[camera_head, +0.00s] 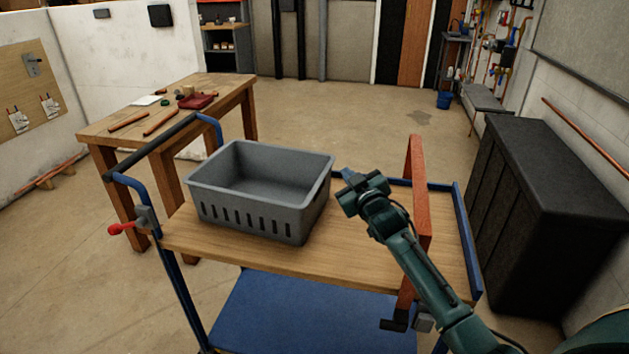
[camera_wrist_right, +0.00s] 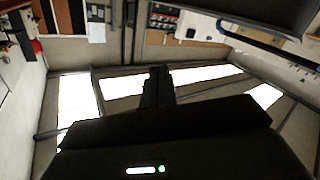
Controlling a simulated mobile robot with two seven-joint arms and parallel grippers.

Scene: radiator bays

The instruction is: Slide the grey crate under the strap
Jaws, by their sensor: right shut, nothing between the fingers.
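The grey crate (camera_head: 262,190) is empty and sits upright on the wooden top of the trolley (camera_head: 340,262), left of the strap. The orange-red strap (camera_head: 418,195) rises in an arch across the right part of the trolley top, with a dark buckle (camera_head: 396,324) at its near lower end. My right gripper (camera_head: 344,173) is shut and empty between the crate and the strap, close to the crate's right rim. I cannot tell whether it touches the crate. Its dark fingers show in the right wrist view (camera_wrist_right: 157,86). My left gripper is not in view.
A blue rail (camera_head: 467,240) edges the trolley's right end, and a blue handle (camera_head: 132,182) stands at its left. A wooden workbench (camera_head: 215,86) with tools is behind left. A black cabinet (camera_head: 550,205) stands to the right. The floor behind is clear.

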